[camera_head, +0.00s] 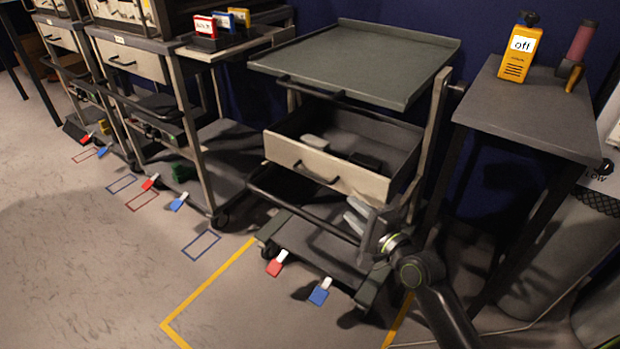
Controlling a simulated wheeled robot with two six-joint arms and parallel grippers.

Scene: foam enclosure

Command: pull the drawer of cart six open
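A cart (425,58) with a grey-green top stands in the middle of the camera_head view. I see no readable number on it. Its drawer (282,152) is pulled out, with a pale front and a dark handle (315,174). Inside the drawer lie a light grey object (315,142) and a dark object (365,161). My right gripper (354,216) is below and to the right of the handle, apart from it. Its two pale fingers look spread, with nothing between them. My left gripper is out of view.
A side table (545,108) on the right bears a yellow device (520,50) reading "off" and a reddish cylinder (580,42). More carts (135,62) stand at left. Red (276,266) and blue (319,293) pedal tags are at the cart's base. Yellow tape (210,285) marks clear floor.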

